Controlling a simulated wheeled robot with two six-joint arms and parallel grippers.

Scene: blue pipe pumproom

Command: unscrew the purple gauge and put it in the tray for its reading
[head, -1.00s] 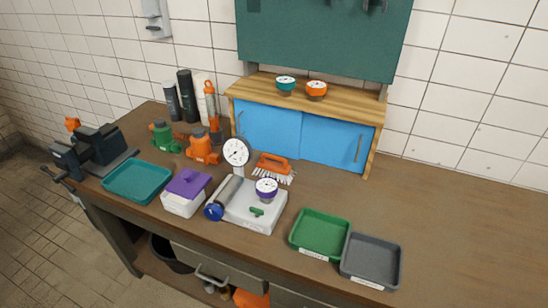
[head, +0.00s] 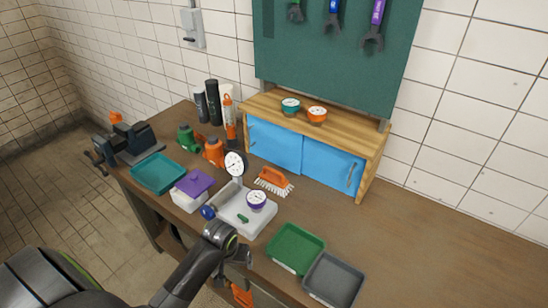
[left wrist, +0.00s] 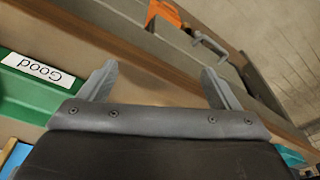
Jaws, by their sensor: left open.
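The purple gauge (head: 256,199), with a round white face, sits on the light grey test block (head: 236,218) on the bench. A larger white dial (head: 235,163) stands at the back of the block, and a blue knob (head: 208,212) is at its left. My left gripper (head: 238,260) is open and empty at the bench's front edge, in front of the block and apart from the gauge. Its two fingers (left wrist: 160,78) show spread in the left wrist view. A green tray (head: 295,248) stands right of the block; its label (left wrist: 37,67) reads "Good". My right gripper is out of view.
A dark grey tray (head: 333,280) stands next to the green one. A purple-lidded box (head: 194,184), teal tray (head: 158,174) and vise (head: 135,142) are at left. An orange brush (head: 273,181) lies behind the block. A blue-doored cabinet (head: 300,150) stands behind.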

